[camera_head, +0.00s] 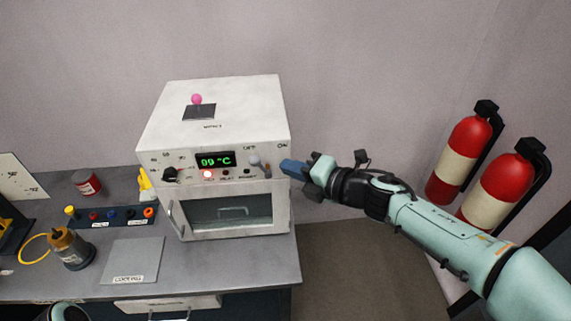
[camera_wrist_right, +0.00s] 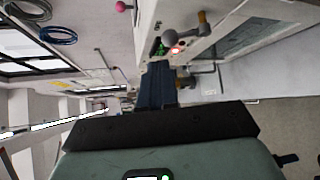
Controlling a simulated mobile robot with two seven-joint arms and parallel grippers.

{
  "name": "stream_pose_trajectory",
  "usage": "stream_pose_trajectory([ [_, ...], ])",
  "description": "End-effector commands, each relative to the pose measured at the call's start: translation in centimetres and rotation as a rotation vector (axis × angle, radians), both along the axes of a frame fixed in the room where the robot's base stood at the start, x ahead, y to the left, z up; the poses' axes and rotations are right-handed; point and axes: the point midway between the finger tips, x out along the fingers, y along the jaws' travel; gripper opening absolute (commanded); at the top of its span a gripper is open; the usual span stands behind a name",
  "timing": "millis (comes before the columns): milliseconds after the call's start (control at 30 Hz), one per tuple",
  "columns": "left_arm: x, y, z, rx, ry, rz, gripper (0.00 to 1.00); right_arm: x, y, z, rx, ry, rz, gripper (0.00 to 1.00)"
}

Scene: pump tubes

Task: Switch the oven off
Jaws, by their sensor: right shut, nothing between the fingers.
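The white oven (camera_head: 215,115) stands on the grey bench, and its front panel has a green display (camera_head: 215,159) that seems to read 99 °C. A red light (camera_head: 208,175) glows below the display. A grey ball-ended switch lever (camera_head: 255,160) sits at the panel's right, between the OFF and ON labels, its ball leaning towards OFF. My right gripper (camera_head: 289,166) is shut and empty, its blue fingers beside the panel's right edge, to the right of the lever. In the right wrist view the fingers (camera_wrist_right: 158,72) point towards the panel; contact with the lever cannot be told.
A black knob (camera_head: 169,174) is on the panel's left, and a pink-balled lever (camera_head: 197,100) is on the oven top. The glass door (camera_head: 230,212) is closed. Jars and coloured plugs lie left on the bench (camera_head: 200,262). Two fire extinguishers (camera_head: 463,150) hang at the right.

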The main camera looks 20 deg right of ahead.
Motion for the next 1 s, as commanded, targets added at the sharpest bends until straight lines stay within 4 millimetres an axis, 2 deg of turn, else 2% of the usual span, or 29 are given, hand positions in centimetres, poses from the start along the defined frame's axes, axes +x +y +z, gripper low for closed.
stream_pose_trajectory([
  [33,0.7,0.0,0.7,0.001,-0.009,0.001,0.43,-0.9,-0.5,1.0,-0.001,-0.006,-0.002,0.00],
  [100,1.1,0.0,0.9,0.001,-0.013,0.001,0.43,-2.1,-1.2,1.6,-0.001,-0.006,-0.002,0.00],
  [367,1.4,0.0,1.3,0.000,-0.016,0.001,0.43,-4.8,-2.5,2.5,0.001,-0.001,0.000,0.00],
  [1000,1.4,0.0,1.3,0.000,-0.016,0.001,0.43,-5.2,-2.6,2.6,0.001,0.002,0.003,0.00],
])
